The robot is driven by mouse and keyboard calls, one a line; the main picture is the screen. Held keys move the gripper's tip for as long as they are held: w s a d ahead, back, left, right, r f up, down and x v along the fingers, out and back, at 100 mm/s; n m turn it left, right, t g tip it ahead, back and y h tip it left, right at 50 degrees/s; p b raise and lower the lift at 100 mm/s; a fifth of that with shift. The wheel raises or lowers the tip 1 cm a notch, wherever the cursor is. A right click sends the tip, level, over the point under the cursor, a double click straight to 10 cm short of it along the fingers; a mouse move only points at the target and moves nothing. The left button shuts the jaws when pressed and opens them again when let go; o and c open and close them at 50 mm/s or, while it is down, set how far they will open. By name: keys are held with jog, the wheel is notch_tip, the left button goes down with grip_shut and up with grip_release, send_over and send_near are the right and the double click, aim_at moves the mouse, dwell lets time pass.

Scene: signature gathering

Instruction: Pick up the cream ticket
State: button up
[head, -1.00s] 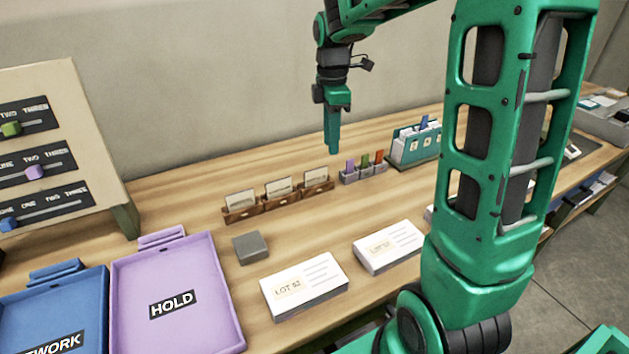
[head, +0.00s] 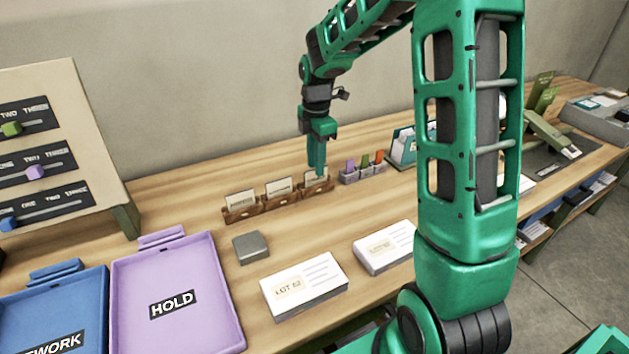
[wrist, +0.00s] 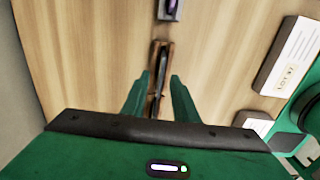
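Three pale cream tickets stand upright in small wooden holders in the head view: a left one (head: 241,199), a middle one (head: 278,188) and a right one (head: 309,182). I cannot tell from their looks which is the task's one. My gripper (head: 317,174) points down at the right wooden holder (head: 318,189) and partly covers its ticket. In the wrist view, my gripper (wrist: 161,95) is open, with one finger on each side of the right holder (wrist: 165,48). The ticket there shows edge-on as a thin dark strip between the fingers. I cannot tell whether either finger touches it.
Small grey bins with purple, green and orange slips (head: 362,170) stand just right of the holders. A grey block (head: 250,247), card stacks (head: 304,285) and a purple HOLD tray (head: 195,270) lie nearer. A slider board (head: 75,110) stands at left.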

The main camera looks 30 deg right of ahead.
aim_at(316, 180)
jog(key=shift+f, duration=1.45)
jog(key=shift+c, duration=0.4)
grip_shut()
jog(key=shift+r, duration=0.2)
